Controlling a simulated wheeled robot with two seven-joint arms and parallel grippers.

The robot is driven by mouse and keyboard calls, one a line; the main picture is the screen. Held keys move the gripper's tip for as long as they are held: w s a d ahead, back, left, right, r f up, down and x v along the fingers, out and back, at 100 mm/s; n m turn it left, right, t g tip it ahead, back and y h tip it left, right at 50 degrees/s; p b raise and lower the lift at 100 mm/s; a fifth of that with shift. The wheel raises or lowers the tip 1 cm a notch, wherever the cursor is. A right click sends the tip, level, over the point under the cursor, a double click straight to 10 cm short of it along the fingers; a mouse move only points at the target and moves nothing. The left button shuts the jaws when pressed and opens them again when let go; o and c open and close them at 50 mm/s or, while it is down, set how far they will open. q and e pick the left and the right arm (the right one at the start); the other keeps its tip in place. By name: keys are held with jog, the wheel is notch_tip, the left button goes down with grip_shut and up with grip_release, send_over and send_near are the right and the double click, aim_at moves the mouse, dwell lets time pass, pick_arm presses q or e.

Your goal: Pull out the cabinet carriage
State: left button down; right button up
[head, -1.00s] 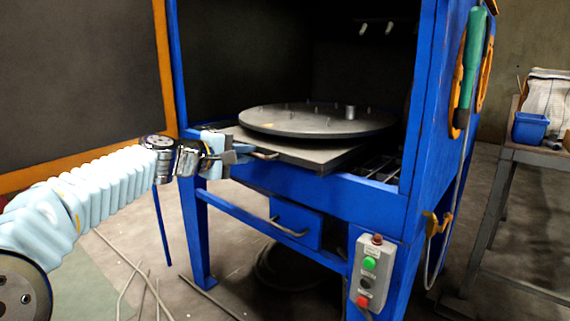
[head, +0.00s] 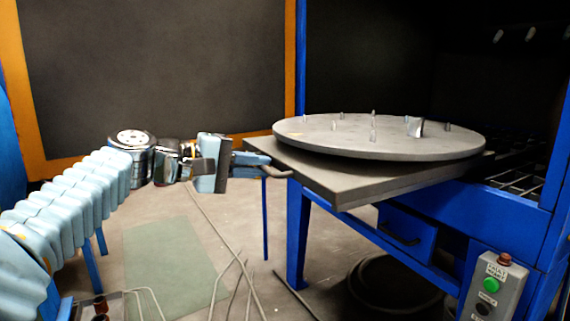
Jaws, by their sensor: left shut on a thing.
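The cabinet carriage (head: 345,183) is a grey flat plate with a round grey turntable (head: 380,140) on top. The turntable carries several small upright pins. The carriage juts out of the front of the blue cabinet (head: 430,233) to the left. A thin metal handle (head: 277,173) sticks out at the carriage's left edge. My left gripper (head: 262,166) comes in from the left and is shut on this handle. Its fingertips partly cover the handle. My right gripper does not show.
The open cabinet door (head: 150,80), dark with an orange frame, stands behind my left arm. A control box (head: 495,285) with red and green buttons is at the lower right. Thin rods (head: 238,270) lie on the floor below. A drawer (head: 408,232) sits under the carriage.

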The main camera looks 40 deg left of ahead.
pick_arm(q)
jog(key=shift+f+v, duration=0.2)
jog(key=shift+v, duration=0.65)
jog(key=shift+f+v, duration=0.15)
jog(key=shift+v, duration=0.7)
jog(key=shift+s, duration=0.1)
jog(key=c, duration=1.2)
grip_release()
